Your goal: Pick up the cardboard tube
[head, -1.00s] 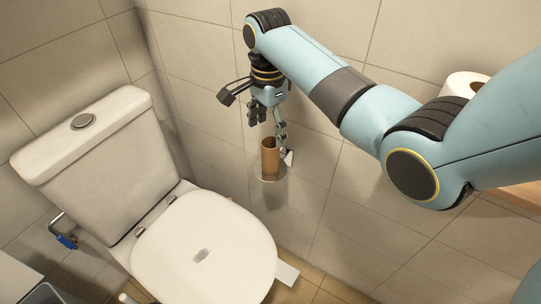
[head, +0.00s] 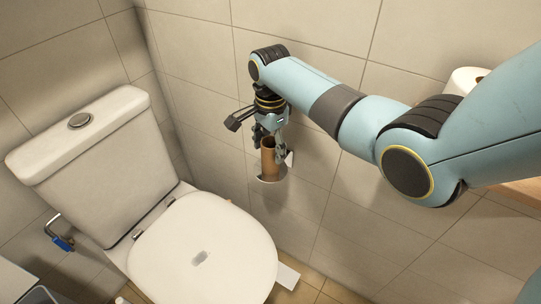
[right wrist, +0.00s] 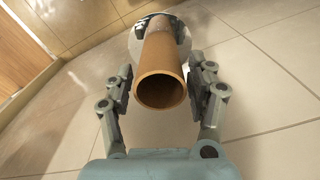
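The brown cardboard tube (head: 268,160) stands upright on a small round holder plate (head: 271,179) at the tiled wall, right of the toilet. My right gripper (head: 268,146) is over the top of the tube, pointing down. In the right wrist view the tube (right wrist: 160,75) lies between the two open fingers (right wrist: 160,88), with its hollow end facing the camera. A gap shows between the tube and the left finger, and another at the right finger. My left gripper is in neither view.
The toilet (head: 205,245) with its lid down stands left of the tube, its cistern (head: 85,150) behind. A white roll (head: 464,80) sits at the right near a wooden shelf (head: 518,192). The tiled wall (head: 330,215) is close behind the gripper.

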